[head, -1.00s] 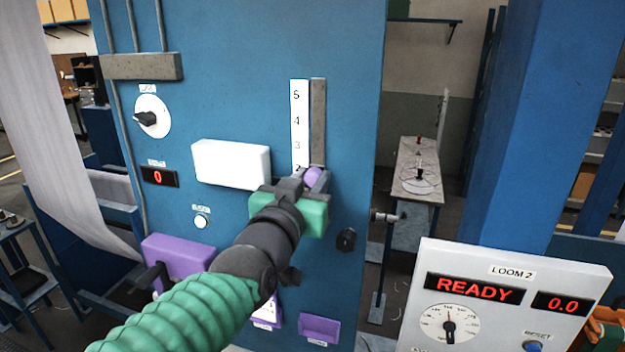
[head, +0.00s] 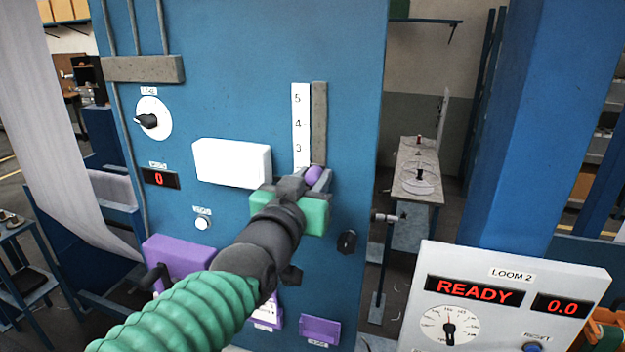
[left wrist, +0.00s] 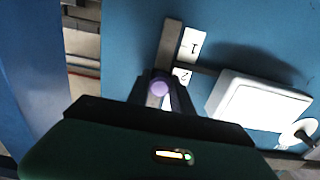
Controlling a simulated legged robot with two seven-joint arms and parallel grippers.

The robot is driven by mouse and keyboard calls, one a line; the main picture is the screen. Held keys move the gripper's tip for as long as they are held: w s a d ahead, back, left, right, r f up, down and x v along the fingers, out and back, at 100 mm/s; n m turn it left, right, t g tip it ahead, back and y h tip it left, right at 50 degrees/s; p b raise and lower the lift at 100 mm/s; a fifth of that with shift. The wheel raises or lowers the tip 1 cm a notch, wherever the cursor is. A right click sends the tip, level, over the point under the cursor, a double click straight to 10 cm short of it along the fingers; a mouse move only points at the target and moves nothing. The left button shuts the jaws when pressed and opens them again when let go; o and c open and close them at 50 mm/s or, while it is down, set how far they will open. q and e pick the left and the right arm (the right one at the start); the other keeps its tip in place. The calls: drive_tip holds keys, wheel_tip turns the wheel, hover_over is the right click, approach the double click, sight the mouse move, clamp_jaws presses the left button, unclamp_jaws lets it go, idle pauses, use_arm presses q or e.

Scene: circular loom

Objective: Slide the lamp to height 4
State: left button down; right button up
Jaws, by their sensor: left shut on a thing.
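A purple knob (head: 313,175) sits on a vertical grey rail (head: 319,125) beside a white number strip (head: 298,122) on the blue panel. My left gripper (head: 311,183) is shut on the knob. In the left wrist view the same knob (left wrist: 161,88) is between my left fingers (left wrist: 158,84), close to the mark 2. In the head view the marks 3, 4 and 5 show above the gripper; the lower strip is hidden behind it. A white box (head: 231,163) is on the panel left of the strip; I cannot tell if it is the lamp. My right gripper is not in view.
A dial (head: 152,119), a red 0 display (head: 160,177) and a button (head: 202,223) are on the panel to the left. A black knob (head: 347,241) is close below right of my gripper. The LOOM 2 console (head: 505,300) reads READY. The rail above is clear.

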sight(319, 127)
use_arm(q)
wheel_tip(319, 127, up, 9)
drive_tip(key=p, duration=0.6)
drive_tip(key=shift+f, duration=0.3)
drive_tip(key=c, duration=1.1)
unclamp_jaws()
drive_tip(key=shift+f, duration=0.1)
drive_tip(key=shift+c, duration=0.2)
